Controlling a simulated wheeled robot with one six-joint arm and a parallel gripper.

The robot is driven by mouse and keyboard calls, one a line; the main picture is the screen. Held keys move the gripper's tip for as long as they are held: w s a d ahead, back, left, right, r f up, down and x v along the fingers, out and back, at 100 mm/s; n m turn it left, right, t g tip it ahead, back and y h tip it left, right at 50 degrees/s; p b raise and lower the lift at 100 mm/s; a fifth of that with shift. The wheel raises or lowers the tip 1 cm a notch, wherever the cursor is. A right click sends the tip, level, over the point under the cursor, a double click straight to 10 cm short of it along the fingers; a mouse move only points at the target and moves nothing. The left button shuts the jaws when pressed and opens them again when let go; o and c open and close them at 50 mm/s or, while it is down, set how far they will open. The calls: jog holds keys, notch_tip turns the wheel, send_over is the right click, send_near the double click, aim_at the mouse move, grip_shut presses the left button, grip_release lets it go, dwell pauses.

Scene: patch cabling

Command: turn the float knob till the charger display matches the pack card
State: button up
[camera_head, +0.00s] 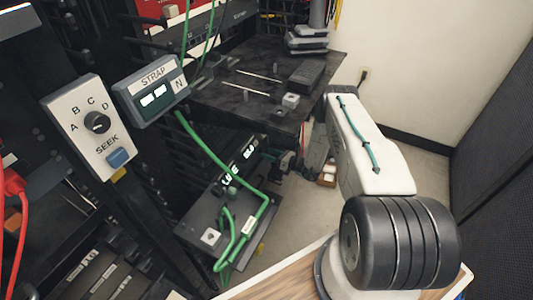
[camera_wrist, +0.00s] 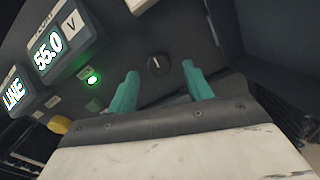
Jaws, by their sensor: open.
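In the wrist view, a small dark round knob (camera_wrist: 158,64) with a pale pointer mark sits on the dark charger face. My gripper (camera_wrist: 160,70) is open, with one teal finger on each side of the knob. Gaps show between the fingers and the knob. The charger display (camera_wrist: 48,52) reads 55.0 beside a V, its label cut by the frame edge. A second display (camera_wrist: 14,95) reads LINE. A pale piece (camera_wrist: 142,4) at the top edge is cut off, so I cannot tell whether it is the pack card. No card reading is legible.
A lit green lamp (camera_wrist: 92,79) and a yellow part (camera_wrist: 58,124) are left of the knob. In the head view, a STRAP display box (camera_head: 152,92) and a SEEK selector panel (camera_head: 92,127) stand at left. A green cable (camera_head: 205,147) hangs near the lower equipment. A dark bench (camera_head: 237,95) stands behind.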

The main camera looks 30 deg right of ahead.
jog(key=v, duration=0.5)
jog(key=shift+s+d, duration=0.25)
jog(key=shift+s, duration=0.05)
